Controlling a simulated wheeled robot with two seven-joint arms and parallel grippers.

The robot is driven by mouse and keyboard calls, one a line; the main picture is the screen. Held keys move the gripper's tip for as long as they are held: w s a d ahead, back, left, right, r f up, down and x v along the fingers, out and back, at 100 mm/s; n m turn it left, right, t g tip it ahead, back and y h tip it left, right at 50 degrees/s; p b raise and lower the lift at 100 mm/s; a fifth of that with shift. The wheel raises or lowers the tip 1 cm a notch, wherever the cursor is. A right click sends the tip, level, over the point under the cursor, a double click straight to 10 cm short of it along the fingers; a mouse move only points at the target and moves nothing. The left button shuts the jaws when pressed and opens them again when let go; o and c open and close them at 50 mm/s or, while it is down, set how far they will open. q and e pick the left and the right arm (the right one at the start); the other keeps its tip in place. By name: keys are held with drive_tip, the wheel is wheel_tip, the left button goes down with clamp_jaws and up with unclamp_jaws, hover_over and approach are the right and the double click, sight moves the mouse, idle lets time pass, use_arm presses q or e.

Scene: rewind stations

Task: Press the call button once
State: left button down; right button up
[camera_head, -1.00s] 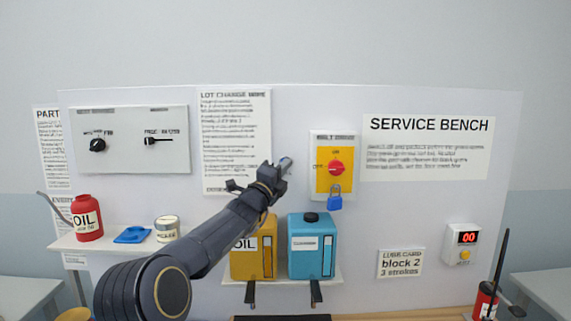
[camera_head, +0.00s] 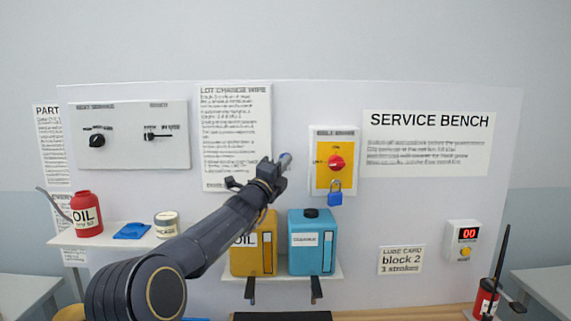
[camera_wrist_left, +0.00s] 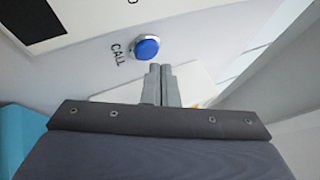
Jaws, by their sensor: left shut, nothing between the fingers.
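The call button (camera_wrist_left: 146,48) is a round blue button in a silver ring, with the word CALL beside it on a white surface in the left wrist view. My left gripper (camera_wrist_left: 161,68) is shut and empty. Its fingertips appear just below the button in that view, and I see no clear contact. In the head view my left gripper (camera_head: 284,161) reaches up in front of the board, between the lot change sheet and the yellow switch panel. A small blue patch shows at its tip; I cannot tell whether it is the button. My right gripper is out of view.
The yellow switch panel (camera_head: 322,178) with a red knob and blue padlock (camera_head: 335,190) is right of my gripper. A yellow oil can (camera_head: 240,262) and a blue can (camera_head: 312,262) stand on a shelf below. A counter (camera_head: 464,252) is at right.

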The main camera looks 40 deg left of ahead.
use_arm(q)
drive_tip(key=s+d+b, duration=0.3)
drive_tip(key=s, duration=0.1)
drive_tip(key=shift+d+b, duration=0.15)
drive_tip(key=shift+b, duration=0.15)
idle(0.4)
idle(0.6)
